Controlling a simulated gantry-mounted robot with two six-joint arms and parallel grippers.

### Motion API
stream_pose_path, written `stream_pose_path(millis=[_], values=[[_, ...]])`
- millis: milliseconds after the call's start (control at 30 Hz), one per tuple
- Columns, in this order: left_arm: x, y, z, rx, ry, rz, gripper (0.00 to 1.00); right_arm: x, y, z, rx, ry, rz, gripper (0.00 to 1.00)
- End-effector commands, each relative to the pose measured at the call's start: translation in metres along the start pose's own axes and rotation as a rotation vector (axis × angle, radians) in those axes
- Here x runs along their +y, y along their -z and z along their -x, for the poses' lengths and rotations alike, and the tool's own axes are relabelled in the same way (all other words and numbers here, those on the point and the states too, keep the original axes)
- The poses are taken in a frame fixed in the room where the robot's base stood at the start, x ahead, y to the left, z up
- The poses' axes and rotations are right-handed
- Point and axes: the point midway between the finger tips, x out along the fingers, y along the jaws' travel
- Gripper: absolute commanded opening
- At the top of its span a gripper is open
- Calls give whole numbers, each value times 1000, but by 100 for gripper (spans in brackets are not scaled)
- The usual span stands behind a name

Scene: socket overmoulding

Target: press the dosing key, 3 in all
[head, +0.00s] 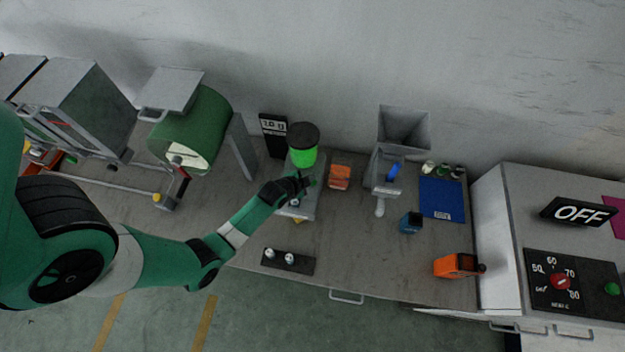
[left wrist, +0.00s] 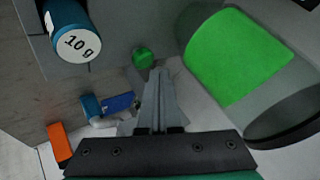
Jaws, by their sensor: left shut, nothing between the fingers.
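The dosing unit is a grey body (head: 307,206) carrying a clear hopper of bright green material (head: 303,155) with a black lid. Its green round key (head: 314,182) shows beside my left fingertips; the key is clearer in the left wrist view (left wrist: 143,57). My left gripper (head: 306,184) is shut and empty, its tips (left wrist: 158,74) close to the key. I cannot tell whether they touch it. A blue cylinder marked "10 g" (left wrist: 73,38) sits to the left in the wrist view. My right gripper is not in view.
A black number display (head: 272,132) stands behind the unit. A dark tray (head: 278,264) lies in front.

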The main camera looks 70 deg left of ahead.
Motion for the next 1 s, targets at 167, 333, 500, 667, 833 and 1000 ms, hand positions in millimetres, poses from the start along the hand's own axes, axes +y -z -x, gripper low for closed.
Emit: stream_pose_path(millis=[167, 333, 500, 667, 833, 1000], values=[[-2, 2, 3, 0, 0, 0, 0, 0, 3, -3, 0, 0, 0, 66], [-11, 11, 15, 1, 0, 0, 0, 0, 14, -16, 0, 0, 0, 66], [-20, 20, 27, 1, 1, 0, 0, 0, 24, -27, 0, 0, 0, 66], [-26, 26, 36, 0, 0, 0, 0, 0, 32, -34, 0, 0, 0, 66], [-25, 25, 35, 0, 0, 0, 0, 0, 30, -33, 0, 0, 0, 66], [-25, 25, 35, 0, 0, 0, 0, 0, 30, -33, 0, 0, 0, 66]])
